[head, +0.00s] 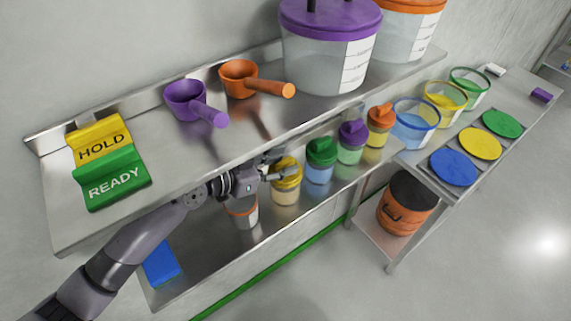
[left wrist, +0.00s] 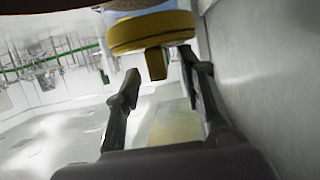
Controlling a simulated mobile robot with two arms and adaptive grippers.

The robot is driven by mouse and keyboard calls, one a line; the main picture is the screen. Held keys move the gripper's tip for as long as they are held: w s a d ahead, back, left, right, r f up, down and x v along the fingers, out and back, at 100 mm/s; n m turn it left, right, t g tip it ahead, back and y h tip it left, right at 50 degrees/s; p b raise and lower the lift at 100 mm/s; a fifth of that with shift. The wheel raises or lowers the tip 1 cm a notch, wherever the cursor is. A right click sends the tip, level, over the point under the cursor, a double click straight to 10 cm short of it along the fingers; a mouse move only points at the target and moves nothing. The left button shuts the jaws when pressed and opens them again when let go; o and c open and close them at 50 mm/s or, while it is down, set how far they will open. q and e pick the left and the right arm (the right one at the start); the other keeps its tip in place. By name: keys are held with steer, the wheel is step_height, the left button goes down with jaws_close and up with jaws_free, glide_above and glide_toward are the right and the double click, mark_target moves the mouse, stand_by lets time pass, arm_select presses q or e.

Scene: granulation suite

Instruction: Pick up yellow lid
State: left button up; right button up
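A jar with a yellow lid (head: 287,182) stands on the lower shelf. My left gripper (head: 281,165) is at this lid, just under the upper shelf's front edge. In the left wrist view the yellow lid (left wrist: 150,30) shows upside down, its knob (left wrist: 156,64) pointing between the fingertips of my left gripper (left wrist: 163,73). The fingers are apart, with a visible gap on each side of the knob. A second yellow disc-shaped lid (head: 480,143) lies flat on the right table between a blue and a green one. My right gripper is not in view.
Jars with green (head: 321,151), purple (head: 353,133) and orange (head: 380,114) lids stand right of the yellow-lidded jar. A grey jar (head: 243,212) stands to its left. The upper shelf (head: 235,135) overhangs, bearing scoops, signs and large tubs. A blue object (head: 161,264) lies at lower left.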

arm_select(q)
steer(key=shift+c, duration=0.2)
jaws_close()
stand_by(0.3)
